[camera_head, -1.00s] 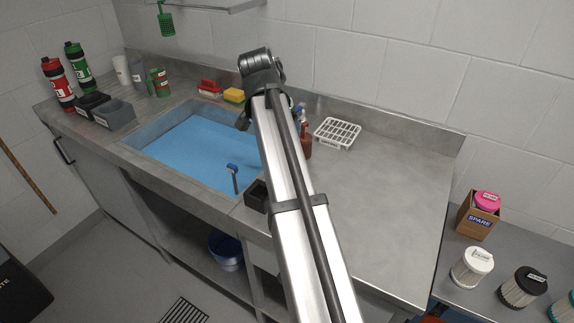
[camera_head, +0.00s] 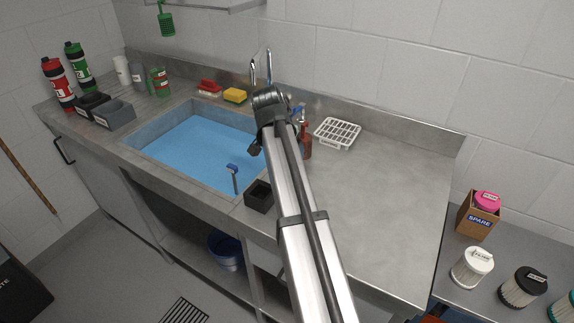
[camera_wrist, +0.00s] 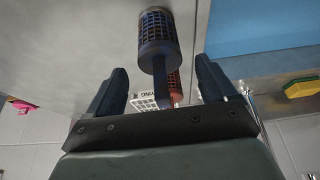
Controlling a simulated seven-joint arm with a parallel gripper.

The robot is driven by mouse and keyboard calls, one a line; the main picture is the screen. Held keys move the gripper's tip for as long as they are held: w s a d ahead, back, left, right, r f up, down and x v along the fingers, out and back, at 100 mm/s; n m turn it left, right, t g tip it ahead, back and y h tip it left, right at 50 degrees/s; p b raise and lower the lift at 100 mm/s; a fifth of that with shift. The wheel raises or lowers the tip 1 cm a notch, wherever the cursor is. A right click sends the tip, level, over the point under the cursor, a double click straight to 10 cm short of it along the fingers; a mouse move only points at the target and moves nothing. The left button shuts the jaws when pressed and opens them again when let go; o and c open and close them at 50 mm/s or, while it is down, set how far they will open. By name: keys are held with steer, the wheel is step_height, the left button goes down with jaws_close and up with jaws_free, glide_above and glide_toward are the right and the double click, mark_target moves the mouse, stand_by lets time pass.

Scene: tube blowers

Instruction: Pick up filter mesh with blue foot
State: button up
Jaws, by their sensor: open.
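In the wrist view a filter mesh (camera_wrist: 157,22) shows at the top centre: a dark cylinder of grid with a dark blue collar and a narrow blue stem, which I take as its blue foot (camera_wrist: 163,92). My gripper (camera_wrist: 161,72) is open, one finger on each side of the stem. I see gaps between the stem and both fingers; how deep it sits between them I cannot tell.
A black box (camera_head: 258,197) is beside my arm. The right counter is clear.

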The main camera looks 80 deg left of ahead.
steer(key=x, duration=0.3)
steer(key=shift+f, duration=0.3)
steer(key=c, duration=1.1)
